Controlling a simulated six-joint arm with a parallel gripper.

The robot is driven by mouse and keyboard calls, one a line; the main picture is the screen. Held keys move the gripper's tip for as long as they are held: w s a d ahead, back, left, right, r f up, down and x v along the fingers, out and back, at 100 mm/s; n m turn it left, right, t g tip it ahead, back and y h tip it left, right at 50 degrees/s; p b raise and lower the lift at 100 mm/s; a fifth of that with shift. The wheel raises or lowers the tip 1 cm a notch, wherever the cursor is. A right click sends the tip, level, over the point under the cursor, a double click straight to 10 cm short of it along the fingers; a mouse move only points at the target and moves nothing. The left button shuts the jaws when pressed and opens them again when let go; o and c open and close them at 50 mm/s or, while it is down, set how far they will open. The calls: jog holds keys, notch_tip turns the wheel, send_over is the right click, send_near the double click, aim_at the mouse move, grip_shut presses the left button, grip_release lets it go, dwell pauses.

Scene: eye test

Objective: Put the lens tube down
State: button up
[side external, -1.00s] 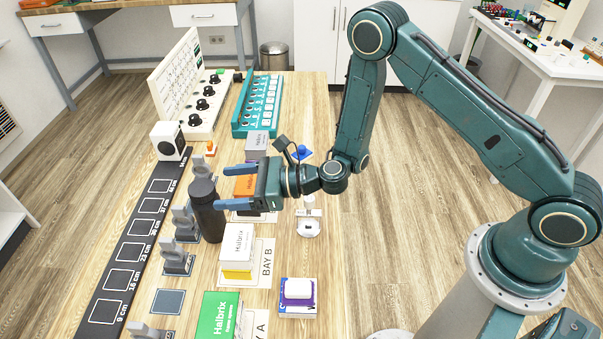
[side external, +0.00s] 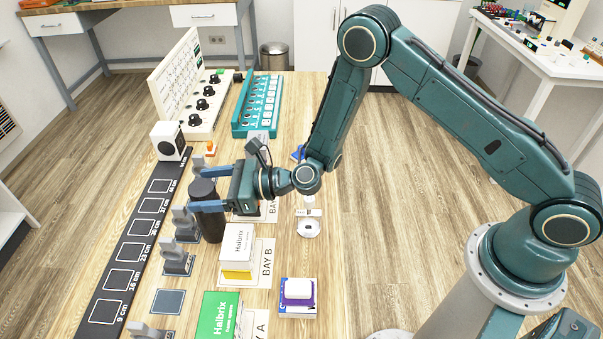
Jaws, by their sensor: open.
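The lens tube (side external: 211,228), a dark cylinder with a narrower top, stands upright on the wooden table in the side view, beside the grey holders. My gripper (side external: 197,190) is open at its upper part, coming from the right. The near blue finger crosses in front of the tube and the far finger reaches behind its top. The tube appears to be between the fingers; whether either finger touches it I cannot tell.
Grey holders (side external: 178,262) stand left of the tube, along a black marked strip (side external: 106,309). A white and yellow box (side external: 237,246) stands close at its right front. A green box (side external: 219,316) and a purple box with a white piece (side external: 298,289) are nearer the front.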

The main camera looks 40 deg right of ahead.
jog(key=shift+x, duration=0.8)
jog(key=c, duration=1.6)
jog(key=shift+r, duration=0.1)
jog(key=shift+r, duration=0.15)
notch_tip(320, 180, up, 20)
jog(key=shift+f, duration=0.15)
